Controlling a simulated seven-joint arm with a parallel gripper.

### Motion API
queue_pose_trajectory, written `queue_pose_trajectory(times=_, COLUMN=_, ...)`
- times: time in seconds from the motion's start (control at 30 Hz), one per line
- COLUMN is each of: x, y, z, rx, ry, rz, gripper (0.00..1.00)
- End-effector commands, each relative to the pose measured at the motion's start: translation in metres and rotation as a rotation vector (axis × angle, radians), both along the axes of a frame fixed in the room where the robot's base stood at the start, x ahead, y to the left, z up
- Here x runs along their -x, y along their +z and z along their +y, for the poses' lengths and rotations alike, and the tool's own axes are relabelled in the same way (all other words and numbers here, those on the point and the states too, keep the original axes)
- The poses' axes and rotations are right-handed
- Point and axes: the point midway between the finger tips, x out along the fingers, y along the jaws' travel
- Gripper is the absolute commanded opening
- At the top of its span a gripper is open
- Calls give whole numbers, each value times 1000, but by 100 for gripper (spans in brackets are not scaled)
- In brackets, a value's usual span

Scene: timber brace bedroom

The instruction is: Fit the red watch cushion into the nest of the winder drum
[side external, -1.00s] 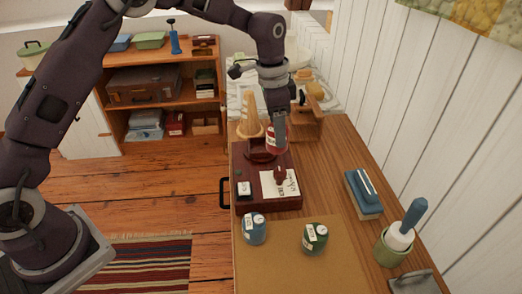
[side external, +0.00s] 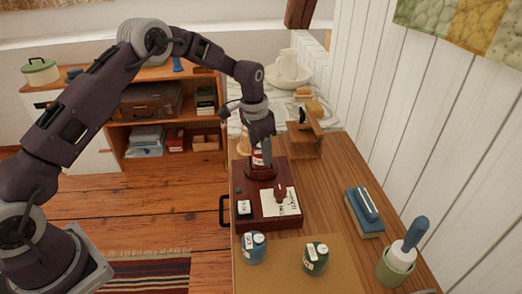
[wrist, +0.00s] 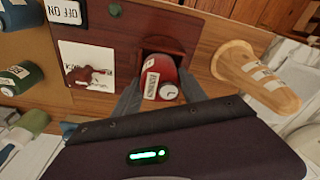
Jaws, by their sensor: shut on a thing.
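The red watch cushion (wrist: 156,72) has a pale label and a white-faced watch on it. My gripper (wrist: 158,92) is shut on it, with one finger on each side in the wrist view. The dark red-brown winder drum (side external: 262,174) stands at the back of its box (side external: 268,222). In the wrist view, the cushion's far end overlaps the drum's nest opening (wrist: 163,43). How deep it sits is hidden. In the side view, the cushion (side external: 257,158) is upright between my gripper (side external: 262,142) and the drum, mostly covered by the fingers.
A blue-handled brush (side external: 364,210) lies at right.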

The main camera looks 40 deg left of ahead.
Motion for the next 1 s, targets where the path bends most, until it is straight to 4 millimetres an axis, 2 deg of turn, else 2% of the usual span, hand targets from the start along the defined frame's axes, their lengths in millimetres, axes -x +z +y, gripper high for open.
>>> queue_pose_trajectory(times=0.17, x=0, y=-3, z=0, rx=0, ry=0, rz=0, gripper=4)
queue_pose_trajectory(times=0.2, x=0, y=-3, z=0, rx=0, ry=-1, rz=0, gripper=57)
queue_pose_trajectory(times=0.27, x=0, y=-2, z=0, rx=0, ry=-1, rz=0, gripper=69)
queue_pose_trajectory(times=0.57, x=0, y=-2, z=0, rx=0, ry=-1, rz=0, gripper=71)
queue_pose_trajectory(times=0.63, x=0, y=4, z=0, rx=0, ry=-1, rz=-2, gripper=71)
queue_pose_trajectory(times=0.77, x=2, y=32, z=1, rx=0, ry=-1, rz=-5, gripper=71)
queue_pose_trajectory(times=1.0, x=10, y=95, z=4, rx=-2, ry=-1, rz=-5, gripper=71)
